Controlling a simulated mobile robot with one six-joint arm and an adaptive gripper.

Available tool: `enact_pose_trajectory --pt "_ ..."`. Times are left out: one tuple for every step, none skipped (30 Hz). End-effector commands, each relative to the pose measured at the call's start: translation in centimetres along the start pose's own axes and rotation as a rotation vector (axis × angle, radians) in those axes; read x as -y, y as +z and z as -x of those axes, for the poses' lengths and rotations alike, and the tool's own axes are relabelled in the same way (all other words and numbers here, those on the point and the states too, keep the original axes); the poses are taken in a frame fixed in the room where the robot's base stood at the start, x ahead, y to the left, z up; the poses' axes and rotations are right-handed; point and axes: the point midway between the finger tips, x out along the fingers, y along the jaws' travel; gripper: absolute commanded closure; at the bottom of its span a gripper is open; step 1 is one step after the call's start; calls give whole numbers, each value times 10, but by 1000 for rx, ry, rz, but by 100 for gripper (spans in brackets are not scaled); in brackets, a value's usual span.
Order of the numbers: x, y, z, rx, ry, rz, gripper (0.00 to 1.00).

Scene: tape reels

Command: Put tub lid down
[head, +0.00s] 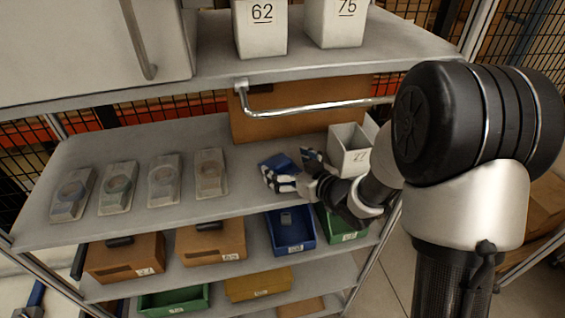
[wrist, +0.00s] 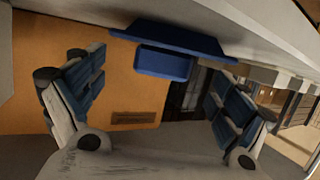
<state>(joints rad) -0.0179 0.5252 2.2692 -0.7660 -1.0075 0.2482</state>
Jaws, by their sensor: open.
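The blue tub lid (head: 278,161) is at the middle shelf, beside my gripper. In the wrist view the lid (wrist: 190,37) is a flat blue slab with a smaller blue block, which looks like its handle. My gripper (head: 296,172) is open; in the wrist view its two fingers (wrist: 155,100) stand wide apart, with blue pads on their inner sides. The lid lies beyond the gap between them, and no finger is seen closed on it. The lid appears to rest on the shelf, but its underside is hidden and I cannot tell for sure.
The middle shelf (head: 140,215) holds several clear cases (head: 116,188) at left, with bare space right of them. A white bin (head: 350,152) stands right of my gripper. A cardboard box (head: 300,118) and a metal bar (head: 315,107) are behind. Labelled bins fill lower shelves.

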Motion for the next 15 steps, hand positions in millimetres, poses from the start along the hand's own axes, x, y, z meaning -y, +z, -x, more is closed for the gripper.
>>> enact_pose_trajectory --pt "-1 0 12 -1 4 -1 7" --pt "-2 0 19 -1 5 -1 7" --pt "-2 0 28 -1 5 -1 7" --pt "-2 0 35 0 5 -1 7" --pt "-1 0 42 -1 5 -1 7" --pt "-2 0 51 -1 5 -1 7" --pt "-2 0 57 -2 5 -1 7" --pt "-1 0 63 -1 5 -2 7" --pt "-1 0 70 -1 5 -1 7" --pt "-1 0 75 0 4 -1 7" --pt "-1 0 79 0 4 -1 7" --pt "-1 0 84 -1 4 0 7" --pt "-1 0 88 -1 3 0 7" --pt "-1 0 91 0 2 0 7" --pt "-1 0 94 -1 2 0 7"
